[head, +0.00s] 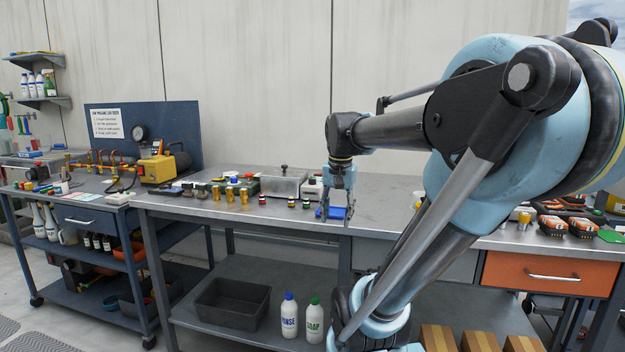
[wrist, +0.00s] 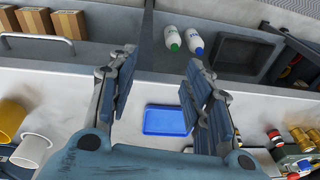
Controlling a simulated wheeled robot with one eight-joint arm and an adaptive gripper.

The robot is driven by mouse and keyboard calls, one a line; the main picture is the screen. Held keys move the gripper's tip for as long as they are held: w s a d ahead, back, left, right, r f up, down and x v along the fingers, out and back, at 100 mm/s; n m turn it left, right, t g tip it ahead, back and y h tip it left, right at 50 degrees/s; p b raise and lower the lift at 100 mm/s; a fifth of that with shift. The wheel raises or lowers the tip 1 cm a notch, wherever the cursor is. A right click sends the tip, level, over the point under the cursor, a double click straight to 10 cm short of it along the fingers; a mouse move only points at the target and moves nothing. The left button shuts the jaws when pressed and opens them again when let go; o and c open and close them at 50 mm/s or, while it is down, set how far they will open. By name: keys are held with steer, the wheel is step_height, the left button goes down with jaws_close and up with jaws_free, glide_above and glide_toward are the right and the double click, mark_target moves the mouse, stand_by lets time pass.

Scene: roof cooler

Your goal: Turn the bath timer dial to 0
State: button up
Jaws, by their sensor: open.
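No dial marked as a bath timer can be made out. A lidded steel box (head: 283,187) and a small white unit with a dark top (head: 312,188) stand on the bench just left of my gripper; any dial or scale on them is too small to read. My gripper (head: 335,214) points down over the bench, in front of and partly over a blue tray (head: 337,212). In the wrist view, my gripper (wrist: 160,72) has its fingers spread wide with nothing between them. The blue tray (wrist: 168,120) lies below, apart from the fingers.
The steel bench (head: 380,212) is clear right of the tray. Several brass fittings (head: 230,193) and small capped parts stand left of the steel box. White and yellow mugs (wrist: 30,150) show in the wrist view. Rinse and soap bottles (head: 289,312) stand on the lower shelf.

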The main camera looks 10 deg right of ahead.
steer(key=w+a+r+m, duration=0.1)
steer(key=w+r+m, duration=0.5)
steer(key=w+r, duration=0.8)
step_height(320, 180, up, 6)
steer(key=f+m+g, duration=0.1)
steer(key=m, duration=0.5)
glide_above(312, 181)
steer(key=f, duration=0.5)
steer(key=w+f, duration=0.1)
steer(key=f, duration=1)
steer(key=shift+w+d+f, duration=0.1)
steer(key=shift+w+d, duration=0.1)
steer(key=shift+d, duration=0.05)
steer(key=c, duration=1.1)
